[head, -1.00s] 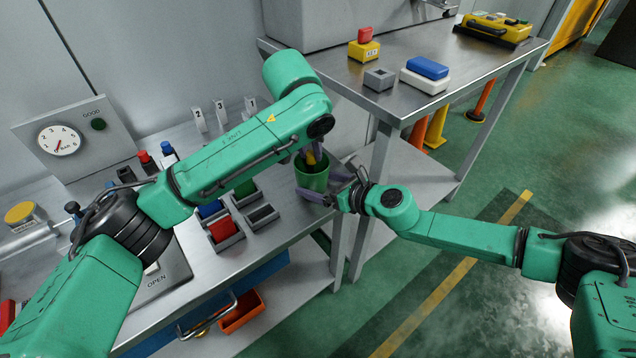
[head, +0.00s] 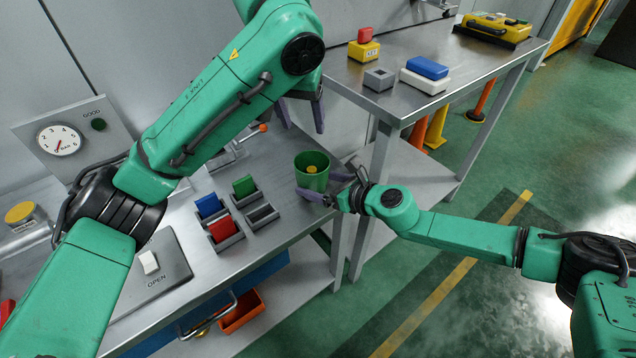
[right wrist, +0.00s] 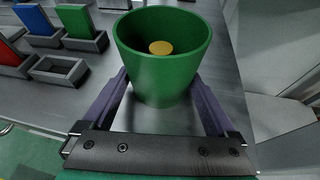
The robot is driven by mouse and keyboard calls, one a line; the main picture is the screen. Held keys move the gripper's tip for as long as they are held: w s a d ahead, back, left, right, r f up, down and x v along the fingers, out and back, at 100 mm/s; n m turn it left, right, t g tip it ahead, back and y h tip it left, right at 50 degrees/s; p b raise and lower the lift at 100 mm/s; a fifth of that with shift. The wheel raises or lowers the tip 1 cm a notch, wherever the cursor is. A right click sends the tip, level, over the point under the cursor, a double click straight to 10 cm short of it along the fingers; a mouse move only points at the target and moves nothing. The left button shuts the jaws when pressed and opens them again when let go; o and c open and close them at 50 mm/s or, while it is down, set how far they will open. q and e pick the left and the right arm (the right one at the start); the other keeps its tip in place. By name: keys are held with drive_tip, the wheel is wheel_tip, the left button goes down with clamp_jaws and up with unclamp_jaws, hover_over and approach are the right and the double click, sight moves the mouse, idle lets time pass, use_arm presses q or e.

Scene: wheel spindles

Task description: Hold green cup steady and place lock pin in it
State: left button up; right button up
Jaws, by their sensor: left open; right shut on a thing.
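The green cup (head: 312,172) stands upright on the metal bench near its right edge. A yellow round-topped piece (head: 312,169), which looks like the lock pin, sits inside the cup; its lower part is hidden. It also shows in the right wrist view (right wrist: 161,47). My right gripper (head: 322,190) is shut on the cup, with a purple finger on each side of it, as the right wrist view shows (right wrist: 160,100). My left gripper (head: 302,110) is open and empty, raised above and behind the cup, its fingers pointing down and partly hidden by my left arm.
Red (head: 222,230), blue (head: 209,206) and green (head: 244,187) blocks sit in grey holders left of the cup, beside an empty holder (head: 262,217). A gauge panel (head: 68,140) stands at the back left. A higher table (head: 400,103) bears a key block and boxes.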

idle(0.3)
drive_tip(key=o, duration=1)
drive_tip(key=shift+d, duration=0.1)
drive_tip(key=v, duration=1.1)
drive_tip(key=shift+s+d+r, duration=0.2)
drive_tip(key=shift+s, duration=0.1)
